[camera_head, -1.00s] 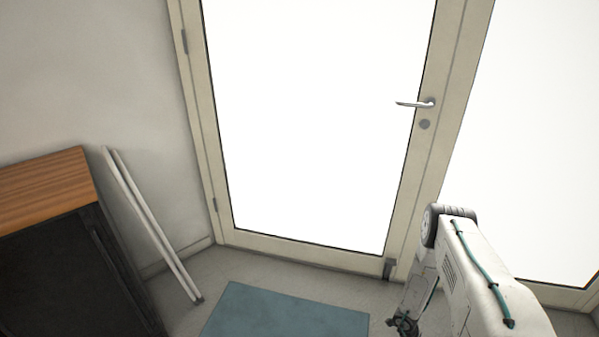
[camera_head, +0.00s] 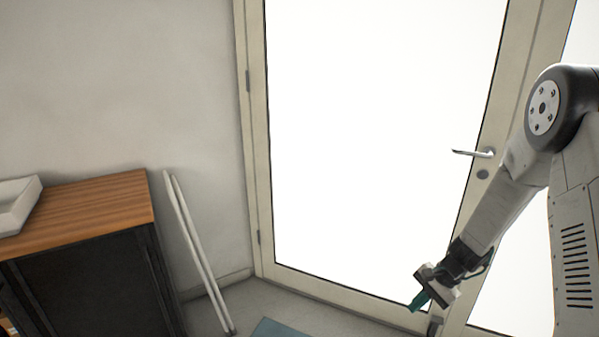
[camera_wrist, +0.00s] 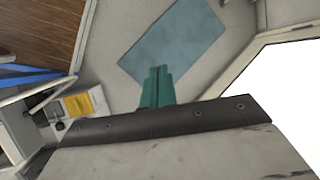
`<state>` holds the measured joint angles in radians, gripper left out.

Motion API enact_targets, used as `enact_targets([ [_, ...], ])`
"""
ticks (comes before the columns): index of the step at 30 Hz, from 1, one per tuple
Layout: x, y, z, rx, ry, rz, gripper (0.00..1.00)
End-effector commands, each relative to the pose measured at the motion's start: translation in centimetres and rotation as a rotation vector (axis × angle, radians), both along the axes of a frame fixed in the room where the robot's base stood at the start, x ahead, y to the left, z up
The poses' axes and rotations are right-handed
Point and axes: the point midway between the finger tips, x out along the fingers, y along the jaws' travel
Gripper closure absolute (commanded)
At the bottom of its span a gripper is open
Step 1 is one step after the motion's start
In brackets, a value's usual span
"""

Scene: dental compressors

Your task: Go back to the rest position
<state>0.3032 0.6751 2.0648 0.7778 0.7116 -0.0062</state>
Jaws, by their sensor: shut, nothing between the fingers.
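My gripper (camera_head: 418,302) hangs at the lower right in the head view, with its teal fingers pointing down in front of the bottom of the glazed door (camera_head: 375,150). In the wrist view my gripper (camera_wrist: 157,72) has its two teal fingers close together, with nothing held between them. My arm reaches in from the right edge of the head view, bent at a dark joint near the door handle (camera_head: 474,153).
A dark cabinet with a wooden top (camera_head: 90,208) stands at the left, bearing a white tray (camera_head: 17,204). White poles (camera_head: 200,255) lean on the wall. A blue mat (camera_head: 283,329) lies on the floor, also in the wrist view (camera_wrist: 172,42). A yellow label (camera_wrist: 79,104) shows there.

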Motion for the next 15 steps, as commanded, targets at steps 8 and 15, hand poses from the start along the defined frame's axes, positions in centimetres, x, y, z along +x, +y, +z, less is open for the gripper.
enact_targets([
  [8, -7.4, 3.4, 12.7, -0.026, -0.018, 0.354, 1.00],
  [15, -15.1, 4.5, 20.5, -0.113, -0.015, 0.606, 1.00],
])
